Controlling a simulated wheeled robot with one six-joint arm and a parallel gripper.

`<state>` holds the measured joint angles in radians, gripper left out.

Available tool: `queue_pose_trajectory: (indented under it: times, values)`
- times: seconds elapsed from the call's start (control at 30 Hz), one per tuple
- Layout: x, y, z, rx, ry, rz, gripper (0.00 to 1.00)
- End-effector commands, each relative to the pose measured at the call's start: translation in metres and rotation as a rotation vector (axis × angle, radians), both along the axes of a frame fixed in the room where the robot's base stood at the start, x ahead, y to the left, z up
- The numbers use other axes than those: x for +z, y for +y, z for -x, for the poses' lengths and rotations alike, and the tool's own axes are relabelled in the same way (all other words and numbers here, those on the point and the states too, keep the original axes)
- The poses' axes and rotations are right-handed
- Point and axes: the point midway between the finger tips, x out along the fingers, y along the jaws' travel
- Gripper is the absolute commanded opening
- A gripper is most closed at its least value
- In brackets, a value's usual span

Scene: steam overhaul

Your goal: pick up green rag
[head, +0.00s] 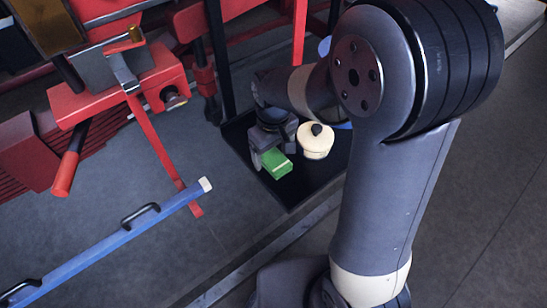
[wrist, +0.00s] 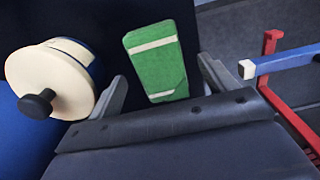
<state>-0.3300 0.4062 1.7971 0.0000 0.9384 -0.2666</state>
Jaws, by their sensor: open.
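The green rag (head: 276,162) is a small folded block with a pale band, lying on a black tray (head: 291,198). In the wrist view the green rag (wrist: 158,68) shows between and beyond the fingers, with pale strips near both ends. My gripper (head: 268,157) is over the tray at the rag in the head view. In the wrist view my gripper (wrist: 163,82) has its two fingers spread wide, one on each side of the rag's near end. Whether the fingers touch the rag cannot be told.
A cream round pot with a black knob (head: 316,142) stands just right of the rag; the cream lid (wrist: 48,82) is close to the left finger in the wrist view. A blue bar (head: 110,243) and red machinery (head: 120,85) lie left. Grey floor is clear in front.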

Motion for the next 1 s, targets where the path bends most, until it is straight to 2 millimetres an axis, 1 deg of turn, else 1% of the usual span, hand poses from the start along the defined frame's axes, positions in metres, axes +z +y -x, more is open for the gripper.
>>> queue_pose_trajectory:
  times: [0.03,0.1,0.37,1.0]
  values:
    - [-0.006,-0.0001,0.0005,0.0,0.004,0.001,0.8]
    - [-0.0106,-0.0001,0.0004,0.0,0.001,0.001,0.8]
    - [-0.0124,-0.0001,0.0001,0.0,0.0,0.0,0.79]
    - [-0.012,0.0001,-0.0001,0.0,-0.001,-0.001,0.28]
